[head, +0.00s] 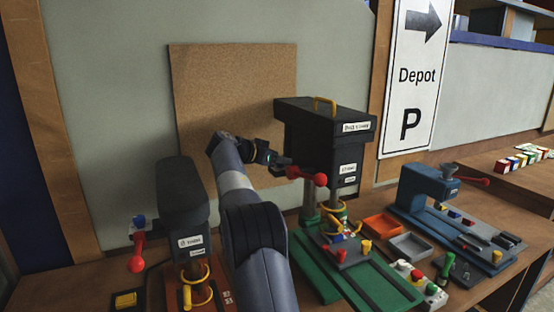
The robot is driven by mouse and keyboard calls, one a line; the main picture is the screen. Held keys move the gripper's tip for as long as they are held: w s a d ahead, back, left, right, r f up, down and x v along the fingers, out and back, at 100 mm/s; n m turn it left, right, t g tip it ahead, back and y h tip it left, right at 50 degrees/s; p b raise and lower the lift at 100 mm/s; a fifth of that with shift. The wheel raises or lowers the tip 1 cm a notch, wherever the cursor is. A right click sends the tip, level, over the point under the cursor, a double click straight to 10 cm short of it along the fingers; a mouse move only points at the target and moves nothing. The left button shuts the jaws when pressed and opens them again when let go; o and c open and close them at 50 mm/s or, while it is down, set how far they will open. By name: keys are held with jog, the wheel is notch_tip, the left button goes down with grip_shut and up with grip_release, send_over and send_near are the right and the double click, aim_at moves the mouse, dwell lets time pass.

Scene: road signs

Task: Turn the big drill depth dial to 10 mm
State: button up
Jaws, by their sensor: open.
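The big drill (330,135) is the tall dark grey machine with a yellow top handle, white labels on its front and a green base. A lever with a red ball knob (320,179) sticks out at its lower left. My gripper (284,165) is at the left side of the drill head, close to the lever; I cannot tell if it touches anything. Its open jaws are small and dark against the drill. I cannot make out the depth dial or its scale; my gripper and arm cover part of that side.
A smaller dark drill (183,205) with a red-knobbed lever stands left of my arm. A blue machine (440,205) stands at the right. An orange tray (381,226) and a grey tray (410,246) lie between. A cork board (225,90) is behind my arm.

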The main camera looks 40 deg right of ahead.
jog(key=b+v, duration=0.2)
jog(key=v, duration=0.8)
jog(key=shift+a+r, duration=0.2)
jog(key=shift+a, duration=0.15)
jog(key=p+x, duration=0.2)
jog(key=x, duration=0.8)
jog(key=shift+d+f, duration=0.1)
jog(key=shift+d, duration=0.1)
jog(key=shift+d+f, duration=0.15)
jog(key=shift+d, duration=0.1)
jog(key=shift+a, duration=0.1)
